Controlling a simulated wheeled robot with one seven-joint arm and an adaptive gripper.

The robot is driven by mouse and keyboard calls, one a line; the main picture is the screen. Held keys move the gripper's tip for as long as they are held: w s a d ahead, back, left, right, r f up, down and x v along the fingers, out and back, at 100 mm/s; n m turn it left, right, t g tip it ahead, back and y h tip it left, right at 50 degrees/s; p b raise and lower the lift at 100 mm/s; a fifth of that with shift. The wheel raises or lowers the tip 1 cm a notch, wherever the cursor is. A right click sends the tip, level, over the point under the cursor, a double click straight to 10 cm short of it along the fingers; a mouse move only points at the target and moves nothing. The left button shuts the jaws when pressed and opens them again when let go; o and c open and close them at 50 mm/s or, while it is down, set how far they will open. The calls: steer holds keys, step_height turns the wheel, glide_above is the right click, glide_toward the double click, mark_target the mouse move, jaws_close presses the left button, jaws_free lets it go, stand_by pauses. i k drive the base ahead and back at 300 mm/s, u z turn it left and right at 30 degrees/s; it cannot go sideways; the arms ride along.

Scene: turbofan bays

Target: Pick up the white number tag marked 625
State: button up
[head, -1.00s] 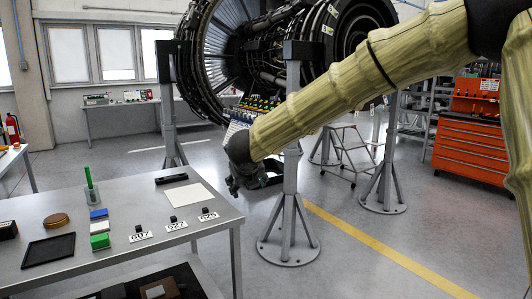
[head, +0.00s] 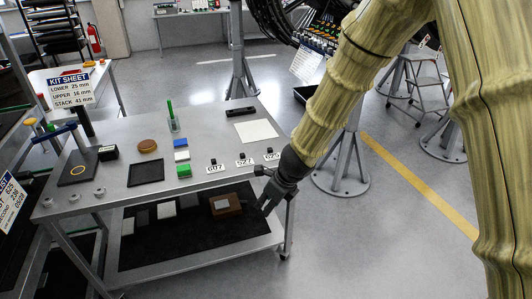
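The white number tag marked 625 (head: 272,155) lies near the right edge of the grey table, with a small black block at its back edge. It is the rightmost of three tags. The tags marked 527 (head: 244,162) and 607 (head: 215,169) lie to its left, each with a similar black block. My gripper (head: 261,191) is at the table's front right corner, just in front of the 625 tag in the picture. Its dark fingers look spread apart, with nothing seen between them. Its height above the table is hard to judge.
The table (head: 120,130) also holds a white sheet (head: 256,130), a black bar (head: 240,111), coloured blocks (head: 183,171), a black tray (head: 146,173) and a brown disc (head: 147,146). A lower shelf (head: 190,235) holds a brown box (head: 226,205). A grey stand (head: 343,165) rises right of the table.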

mark_target(272, 156)
steer(key=u, duration=1.15)
steer(key=i, duration=2.15)
steer(key=z, duration=2.35)
